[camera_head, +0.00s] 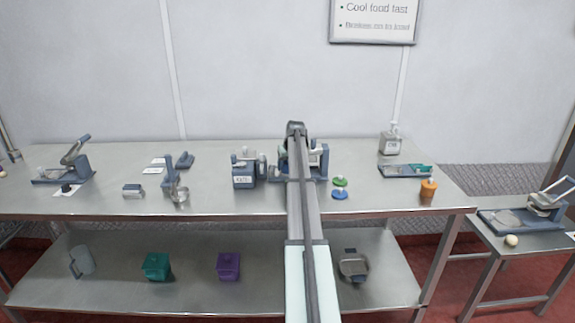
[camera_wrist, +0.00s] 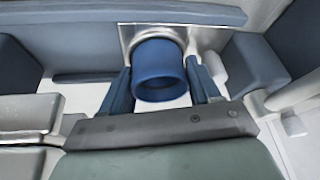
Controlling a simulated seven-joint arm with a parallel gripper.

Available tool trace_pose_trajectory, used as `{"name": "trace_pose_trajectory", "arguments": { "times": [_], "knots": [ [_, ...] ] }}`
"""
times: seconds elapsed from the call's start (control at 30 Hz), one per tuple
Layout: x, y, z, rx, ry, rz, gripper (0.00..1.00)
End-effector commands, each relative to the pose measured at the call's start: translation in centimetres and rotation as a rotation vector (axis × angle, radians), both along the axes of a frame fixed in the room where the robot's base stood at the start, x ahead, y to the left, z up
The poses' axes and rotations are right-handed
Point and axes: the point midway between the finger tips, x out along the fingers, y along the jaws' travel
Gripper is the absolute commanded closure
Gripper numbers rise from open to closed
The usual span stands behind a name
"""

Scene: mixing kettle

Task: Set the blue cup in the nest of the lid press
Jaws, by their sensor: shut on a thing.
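The blue cup (camera_wrist: 160,72) is in the wrist view, its open mouth facing the camera. My gripper (camera_wrist: 161,88) is shut on it, one finger on each side. Just behind the cup is a metal plate with a round recess (camera_wrist: 128,34), which appears to be the nest of the lid press; whether the cup touches it I cannot tell. In the head view the lid press (camera_head: 318,160) stands at the back of the table, partly hidden by my arm. The cup and the gripper's fingers are hidden there.
A green lid (camera_head: 340,181) and a blue lid (camera_head: 340,194) lie on the table right of my arm. A grey-blue machine (camera_head: 244,170) stands close on the left. An orange container (camera_head: 428,190) and a tray (camera_head: 406,171) are further right. The table front between them is clear.

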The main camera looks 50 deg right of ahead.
Motion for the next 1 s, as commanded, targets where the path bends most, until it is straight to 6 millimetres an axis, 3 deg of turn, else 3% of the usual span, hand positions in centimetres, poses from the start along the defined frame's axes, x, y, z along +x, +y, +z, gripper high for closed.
{"name": "trace_pose_trajectory", "arguments": {
  "times": [0.3,0.33,0.6,0.9,1.0],
  "knots": [
    [0.0,-0.01,-0.06,0.0,0.0,0.0,0.66],
    [-0.01,0.0,-0.07,0.0,0.0,0.0,0.36],
    [0.01,-0.01,-0.09,0.0,0.001,0.0,0.1],
    [0.05,0.1,-0.09,0.002,0.0,0.002,0.09],
    [0.06,0.13,-0.1,0.003,0.0,0.002,0.04]
  ]
}}
